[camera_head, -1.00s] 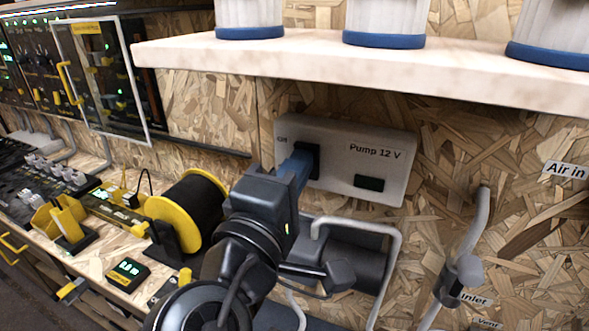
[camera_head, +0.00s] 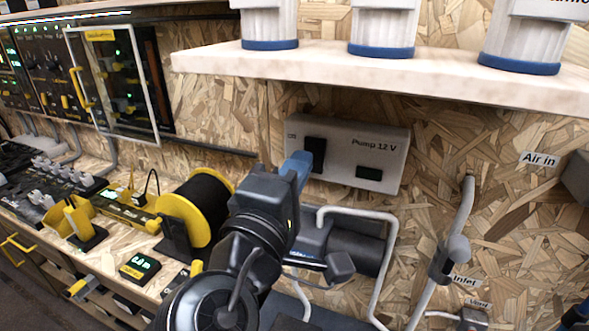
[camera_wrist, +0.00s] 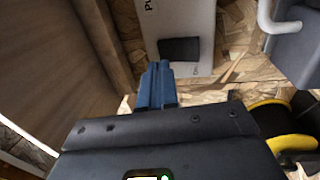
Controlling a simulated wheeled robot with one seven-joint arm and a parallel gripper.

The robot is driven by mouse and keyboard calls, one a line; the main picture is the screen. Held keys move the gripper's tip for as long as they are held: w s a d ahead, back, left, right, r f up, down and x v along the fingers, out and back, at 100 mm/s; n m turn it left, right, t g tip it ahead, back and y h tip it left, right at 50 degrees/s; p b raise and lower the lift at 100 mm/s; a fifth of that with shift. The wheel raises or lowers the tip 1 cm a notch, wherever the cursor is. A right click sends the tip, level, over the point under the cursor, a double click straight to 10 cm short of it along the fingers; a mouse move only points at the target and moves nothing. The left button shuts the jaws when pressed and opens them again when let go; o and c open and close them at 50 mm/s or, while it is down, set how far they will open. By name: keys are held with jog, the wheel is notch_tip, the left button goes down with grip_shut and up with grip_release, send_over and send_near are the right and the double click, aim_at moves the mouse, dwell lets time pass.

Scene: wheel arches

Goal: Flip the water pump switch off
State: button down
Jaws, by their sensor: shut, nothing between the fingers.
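The white pump box (camera_head: 385,138), lettered "Pump 12 V", is fixed to the chipboard wall under the shelf. Its black switch (camera_head: 317,148) is on the left part of the box, beside a small "ON" label. In the wrist view the switch (camera_wrist: 180,48) is a dark block just beyond my fingertips. My gripper (camera_head: 301,157) has blue fingers, shut and empty, at the lower left of the switch. In the wrist view the shut fingers (camera_wrist: 161,66) point at its edge; I cannot tell whether they touch it. Which way the switch is tipped is unclear.
A dark display window (camera_head: 369,173) is on the box's right part. The shelf (camera_head: 380,68) with white canisters overhangs it. A grey bent pipe (camera_head: 385,235) and dark pump body are below. A yellow-rimmed spool (camera_head: 185,212) stands to the left.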

jog(key=s+a+r+b, duration=0.1)
jog(key=s+a, duration=0.2)
jog(key=s, duration=0.6)
jog(key=shift+s+a+r+b, duration=0.2)
jog(key=shift+a+b, duration=0.05)
jog(key=shift+b, duration=0.15)
